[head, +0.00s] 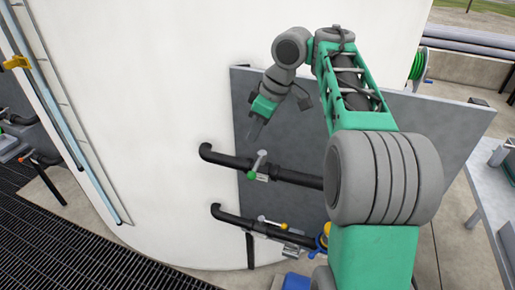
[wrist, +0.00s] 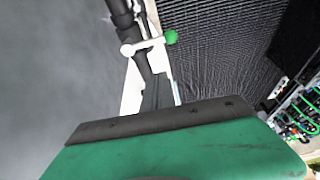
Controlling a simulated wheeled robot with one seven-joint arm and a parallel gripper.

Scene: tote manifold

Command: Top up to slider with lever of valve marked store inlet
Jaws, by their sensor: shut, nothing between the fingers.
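My gripper (head: 256,131) is shut and empty, pointing down above the upper black pipe in the head view. Below it, apart from it, is a valve with a pale lever (head: 257,164) and a green knob (head: 251,175). In the wrist view the green knob (wrist: 170,37) and a white ball end show beyond my fingers (wrist: 157,92). No marking reading store inlet is legible. At far left a yellow slider (head: 17,62) sits near the top of a long pale gauge tube (head: 62,130) on the white tank.
The white tank (head: 150,110) fills the left middle. A grey panel (head: 440,125) stands behind my arm. Dark floor grating (head: 95,235) lies at lower left. A grey table (head: 492,190) stands at right, and a green hose reel (head: 417,65) is behind the panel.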

